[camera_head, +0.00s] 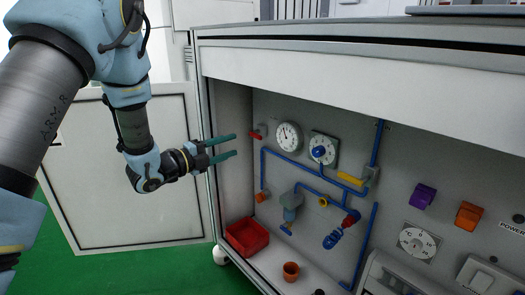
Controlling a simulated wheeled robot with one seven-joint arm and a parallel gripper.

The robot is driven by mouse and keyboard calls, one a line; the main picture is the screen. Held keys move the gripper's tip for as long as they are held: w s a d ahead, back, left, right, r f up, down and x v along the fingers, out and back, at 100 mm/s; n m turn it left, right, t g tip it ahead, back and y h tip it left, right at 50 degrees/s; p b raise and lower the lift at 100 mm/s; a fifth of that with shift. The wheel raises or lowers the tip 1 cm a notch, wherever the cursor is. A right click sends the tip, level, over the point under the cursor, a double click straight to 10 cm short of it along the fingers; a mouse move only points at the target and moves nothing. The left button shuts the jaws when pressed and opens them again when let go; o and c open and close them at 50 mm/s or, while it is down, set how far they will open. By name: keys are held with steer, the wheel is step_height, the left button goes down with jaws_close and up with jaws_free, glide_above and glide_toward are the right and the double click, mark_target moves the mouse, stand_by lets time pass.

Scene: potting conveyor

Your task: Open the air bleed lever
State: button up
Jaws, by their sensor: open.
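My gripper (236,145) has two green fingers held apart with nothing between them. It points right, at the left side of the open cabinet (225,50). A small red lever (257,134) is on the panel just right of the fingertips, with no clear contact visible. A yellow lever (350,179) sits farther right by the blue pipes (290,160). No readable label shows which one is the air bleed lever.
A round gauge (288,137) and a dial with a blue knob (320,151) are right of the red lever. An open white door (95,190) stands left, behind my arm.

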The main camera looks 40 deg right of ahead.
mark_target(257, 138)
steer(key=d, duration=0.3)
steer(key=d+b, duration=0.1)
steer(key=d, duration=0.3)
steer(key=s+d+b, duration=0.1)
steer(key=d, duration=0.3)
jaws_close()
stand_by(0.4)
